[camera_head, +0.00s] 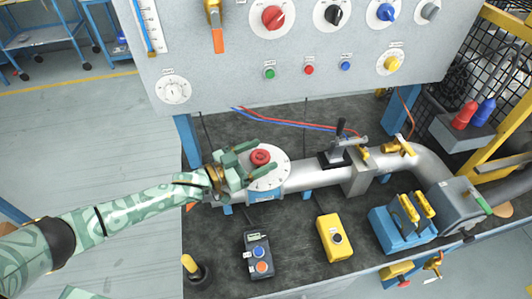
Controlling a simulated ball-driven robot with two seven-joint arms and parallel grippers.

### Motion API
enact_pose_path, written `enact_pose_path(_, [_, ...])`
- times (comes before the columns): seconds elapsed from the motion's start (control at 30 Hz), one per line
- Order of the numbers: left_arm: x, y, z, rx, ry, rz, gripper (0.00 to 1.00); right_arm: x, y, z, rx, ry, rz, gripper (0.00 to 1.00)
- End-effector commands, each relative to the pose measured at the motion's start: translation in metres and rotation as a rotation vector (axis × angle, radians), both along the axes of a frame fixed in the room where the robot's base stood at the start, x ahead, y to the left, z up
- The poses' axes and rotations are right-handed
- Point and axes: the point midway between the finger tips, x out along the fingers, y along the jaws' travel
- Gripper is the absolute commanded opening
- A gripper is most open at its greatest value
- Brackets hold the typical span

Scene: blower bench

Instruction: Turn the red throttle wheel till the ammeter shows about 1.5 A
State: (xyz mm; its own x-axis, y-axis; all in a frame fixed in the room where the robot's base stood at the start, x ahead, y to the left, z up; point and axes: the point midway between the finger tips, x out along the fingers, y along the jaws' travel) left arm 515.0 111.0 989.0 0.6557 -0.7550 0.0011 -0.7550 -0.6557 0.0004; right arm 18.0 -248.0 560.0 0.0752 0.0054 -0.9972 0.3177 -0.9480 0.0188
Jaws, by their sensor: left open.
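The red throttle wheel (260,157) sits on a round white dial plate (272,178) on the silver pipe, left of the bench middle. My left gripper (247,163) is open just left of the wheel, its green fingers pointing toward it and overlapping the dial plate's left side. I cannot tell whether a finger touches the wheel. A round white gauge (173,90) hangs at the panel's lower left. It may be the ammeter, but its label and reading are too small to read. My right gripper is not in view.
The panel (225,75) above carries a red knob (273,17), other knobs and small push buttons. A black-handled lever (340,132) and yellow valve handle (398,146) stand along the pipe to the right. In front are a button box (259,257) and a yellow box (334,238).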

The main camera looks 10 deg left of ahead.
Motion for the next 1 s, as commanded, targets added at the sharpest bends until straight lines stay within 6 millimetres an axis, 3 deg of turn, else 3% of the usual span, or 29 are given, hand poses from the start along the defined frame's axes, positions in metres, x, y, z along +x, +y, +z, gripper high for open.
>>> enact_pose_path(0.2, [0.015, -0.016, 0.000, 0.000, 0.000, 0.000, 0.72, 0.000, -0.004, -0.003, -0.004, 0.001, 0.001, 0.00])
enact_pose_path(0.5, [0.016, -0.018, 0.000, 0.001, 0.001, 0.000, 0.72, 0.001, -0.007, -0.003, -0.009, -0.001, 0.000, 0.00])
enact_pose_path(0.67, [0.016, -0.018, 0.000, 0.001, 0.001, 0.001, 0.27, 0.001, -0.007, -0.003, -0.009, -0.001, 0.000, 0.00])
enact_pose_path(0.87, [0.016, -0.019, 0.002, -0.004, 0.000, 0.020, 0.27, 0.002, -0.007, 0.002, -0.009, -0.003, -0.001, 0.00])
enact_pose_path(1.0, [0.016, -0.020, 0.007, -0.009, 0.001, 0.125, 0.27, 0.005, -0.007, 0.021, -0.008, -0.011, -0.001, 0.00])
